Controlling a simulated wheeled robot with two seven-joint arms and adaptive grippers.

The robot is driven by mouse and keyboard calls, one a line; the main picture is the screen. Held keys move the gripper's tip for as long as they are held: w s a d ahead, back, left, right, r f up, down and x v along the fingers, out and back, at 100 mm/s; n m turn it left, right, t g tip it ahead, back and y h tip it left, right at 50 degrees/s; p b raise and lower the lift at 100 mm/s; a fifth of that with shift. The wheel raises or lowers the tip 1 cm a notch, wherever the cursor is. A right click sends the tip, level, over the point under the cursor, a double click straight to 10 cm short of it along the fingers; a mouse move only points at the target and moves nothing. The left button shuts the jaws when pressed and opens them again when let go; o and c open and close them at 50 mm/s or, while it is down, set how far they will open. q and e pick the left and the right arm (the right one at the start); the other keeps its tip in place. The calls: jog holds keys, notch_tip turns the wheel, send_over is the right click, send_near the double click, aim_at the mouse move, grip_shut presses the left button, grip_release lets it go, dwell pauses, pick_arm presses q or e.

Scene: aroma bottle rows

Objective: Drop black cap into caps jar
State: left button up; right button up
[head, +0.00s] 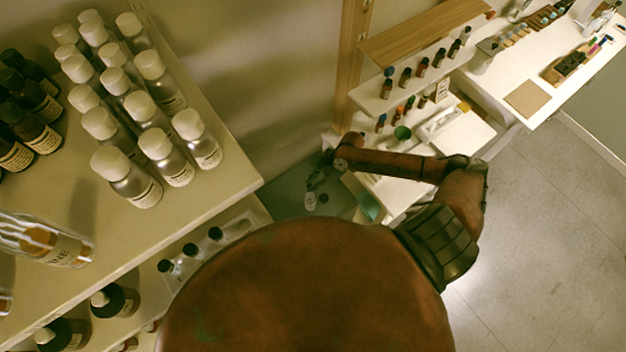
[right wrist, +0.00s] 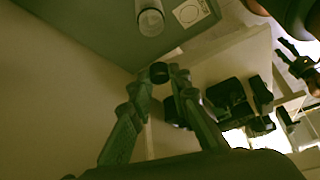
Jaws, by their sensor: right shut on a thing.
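My right gripper (head: 319,178) is low by the grey-green surface (head: 285,205) between the two shelf units. In the right wrist view its two fingers (right wrist: 162,76) are closed on a small black cap (right wrist: 159,72), held at the fingertips. A pale, clear cylindrical jar (right wrist: 150,18) stands on the grey-green surface, beyond the fingertips and apart from the cap. I take it for the caps jar; its contents cannot be made out. It looks like the small pale shape (head: 310,200) just below the gripper in the head view. My left gripper is not clearly seen.
A white shelf (head: 215,195) at left carries rows of white-capped bottles (head: 155,143), with dark bottles (head: 115,300) lower down. A rack of small bottles (head: 405,76) stands behind my right arm. Floor is clear at right.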

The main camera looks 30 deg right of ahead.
jog(key=shift+s+d, duration=0.1)
dwell(0.3)
notch_tip(320, 180, down, 8)
jog(key=b, duration=0.5)
jog(key=shift+r, duration=0.25)
jog(key=o, duration=0.8)
jog(key=v, duration=1.2)
